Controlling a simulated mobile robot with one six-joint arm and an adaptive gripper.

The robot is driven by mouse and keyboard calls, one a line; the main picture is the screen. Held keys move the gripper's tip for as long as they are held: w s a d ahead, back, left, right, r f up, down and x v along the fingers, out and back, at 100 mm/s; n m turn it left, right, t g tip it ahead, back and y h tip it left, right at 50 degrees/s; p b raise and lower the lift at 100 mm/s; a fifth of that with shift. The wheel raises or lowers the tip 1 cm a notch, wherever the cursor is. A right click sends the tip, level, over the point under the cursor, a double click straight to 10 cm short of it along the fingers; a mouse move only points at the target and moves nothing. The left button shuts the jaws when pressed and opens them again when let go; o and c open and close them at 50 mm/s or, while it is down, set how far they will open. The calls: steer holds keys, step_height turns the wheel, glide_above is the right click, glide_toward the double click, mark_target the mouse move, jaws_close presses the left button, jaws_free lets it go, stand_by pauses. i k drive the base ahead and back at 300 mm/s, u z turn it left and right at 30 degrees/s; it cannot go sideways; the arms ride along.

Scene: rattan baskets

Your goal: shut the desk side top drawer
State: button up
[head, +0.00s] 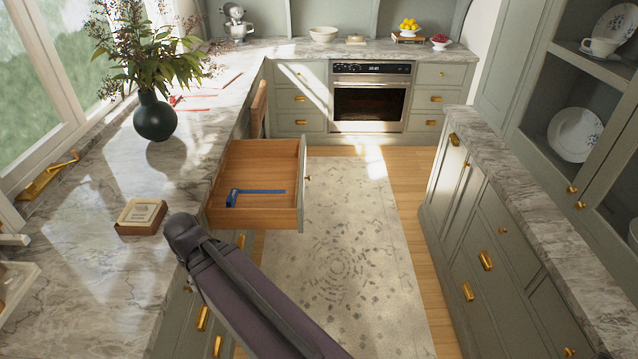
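The top drawer (262,164) of the left-hand desk side is pulled well out over the floor. Its inside is bare wood, and its grey-green front (302,185) faces right with a small knob on it. A blue L-shaped tool (258,191) lies flat inside the drawer. A dark link of my arm rises from the bottom of the head view and ends in a rounded joint beside the counter edge, nearer than the drawer. It appears apart from the drawer. My gripper cannot be made out in this view.
The marble counter (110,235) holds a small box (138,216) and a dark green vase with a plant (155,118). A wooden chair (259,108) stands just beyond the drawer. Cabinets (490,240) line the right. The rug (340,230) between is clear.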

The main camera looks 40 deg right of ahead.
mark_target(254, 163)
steer(key=u, duration=0.1)
steer(key=k, duration=1.05)
steer(key=z, duration=1.65)
steer(key=i, duration=2)
